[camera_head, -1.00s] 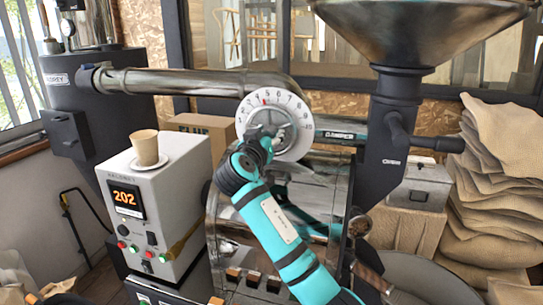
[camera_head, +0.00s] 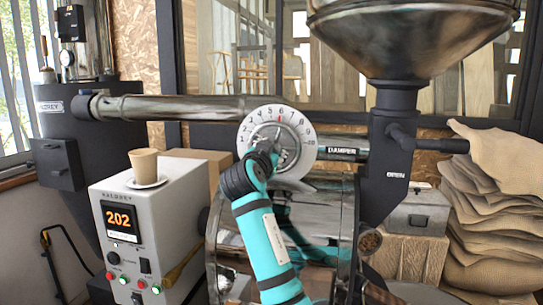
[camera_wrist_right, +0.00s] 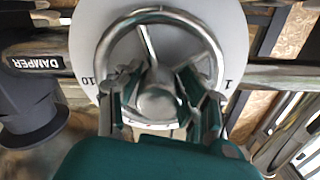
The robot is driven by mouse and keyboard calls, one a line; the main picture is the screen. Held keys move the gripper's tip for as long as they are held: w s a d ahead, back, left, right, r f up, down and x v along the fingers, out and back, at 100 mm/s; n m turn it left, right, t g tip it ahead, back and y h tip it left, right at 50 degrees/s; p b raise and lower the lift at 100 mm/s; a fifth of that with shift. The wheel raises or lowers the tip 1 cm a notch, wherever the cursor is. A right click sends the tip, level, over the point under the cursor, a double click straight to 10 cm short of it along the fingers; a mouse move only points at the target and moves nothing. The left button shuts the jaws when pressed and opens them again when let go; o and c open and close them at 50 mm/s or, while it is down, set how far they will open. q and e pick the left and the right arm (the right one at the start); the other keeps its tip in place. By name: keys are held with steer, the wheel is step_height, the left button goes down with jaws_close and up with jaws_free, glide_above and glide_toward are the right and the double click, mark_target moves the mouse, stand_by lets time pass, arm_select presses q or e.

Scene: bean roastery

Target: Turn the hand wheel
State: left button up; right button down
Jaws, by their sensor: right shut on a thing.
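The hand wheel (camera_head: 283,130) is a round metal wheel in front of a white numbered dial (camera_head: 307,152), in the middle of the head view. A small red mark shows near the top of the dial, by the 6. My right gripper (camera_head: 268,145) reaches up to the wheel from below and hides its lower left part. In the right wrist view, the wheel's rim, a spoke and the hub (camera_wrist_right: 157,103) show, with the fingers of my right gripper (camera_wrist_right: 160,82) on both sides of the hub, shut on the wheel. My left gripper is not in view.
A horizontal metal pipe (camera_head: 175,108) runs left of the dial, and a damper bar (camera_head: 343,151) runs right. A grey control box (camera_head: 150,217) with a cup (camera_head: 144,165) on a saucer stands left.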

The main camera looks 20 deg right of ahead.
steer(key=shift+r, duration=0.1)
steer(key=c, duration=1.1)
jaws_free()
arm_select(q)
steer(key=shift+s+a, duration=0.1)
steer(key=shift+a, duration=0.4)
arm_select(e)
steer(key=shift+o, duration=0.2)
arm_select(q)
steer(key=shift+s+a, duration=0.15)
arm_select(e)
steer(key=shift+s+a, duration=0.1)
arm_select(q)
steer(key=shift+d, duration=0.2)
arm_select(e)
steer(key=v, duration=1.1)
steer(key=shift+s+a, duration=0.25)
steer(key=shift+s, duration=0.05)
